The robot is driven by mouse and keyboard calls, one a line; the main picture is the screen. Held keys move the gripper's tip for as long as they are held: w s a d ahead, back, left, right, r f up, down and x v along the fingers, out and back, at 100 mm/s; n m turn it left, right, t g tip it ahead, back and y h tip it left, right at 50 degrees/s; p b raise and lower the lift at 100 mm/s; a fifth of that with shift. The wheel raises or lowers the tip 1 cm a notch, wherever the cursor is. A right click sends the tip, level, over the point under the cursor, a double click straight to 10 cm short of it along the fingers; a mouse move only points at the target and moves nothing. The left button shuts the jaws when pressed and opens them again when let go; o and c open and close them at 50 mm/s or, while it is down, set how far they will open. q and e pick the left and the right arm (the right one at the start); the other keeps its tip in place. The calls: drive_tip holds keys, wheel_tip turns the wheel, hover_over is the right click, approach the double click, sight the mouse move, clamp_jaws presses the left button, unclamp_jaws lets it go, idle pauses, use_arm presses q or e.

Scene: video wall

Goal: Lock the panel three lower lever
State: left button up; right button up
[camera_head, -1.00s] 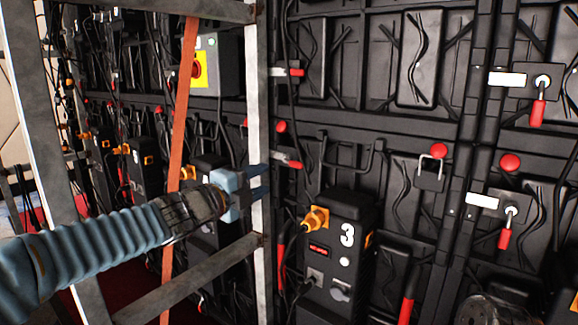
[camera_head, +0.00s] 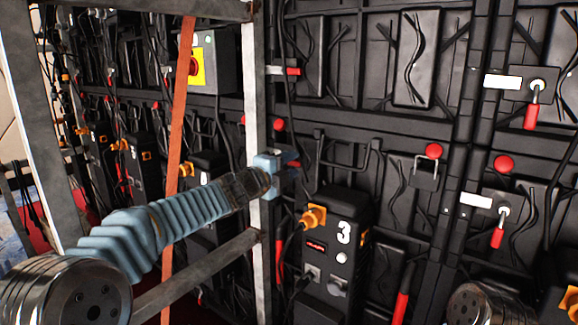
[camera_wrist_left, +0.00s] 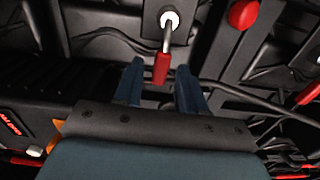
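The box marked 3 (camera_head: 337,250) hangs on the black panel wall. A lever with a red grip shows in the left wrist view (camera_wrist_left: 162,68), hanging from a white round pivot. In the head view that lever is mostly hidden behind my left gripper (camera_head: 290,168), with a little red showing. In the left wrist view my left gripper (camera_wrist_left: 159,72) is open, its two blue fingers apart. The red grip appears between the fingertips, or just beyond them; contact cannot be told. My right gripper is not in view.
A grey metal frame post (camera_head: 252,100) stands close beside my left gripper, with an orange strap (camera_head: 180,120) to its left. Another red lever (camera_head: 293,71) is above. More red-handled levers (camera_head: 497,237) are at the right. Cables hang near the box.

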use_arm(q)
clamp_jaws()
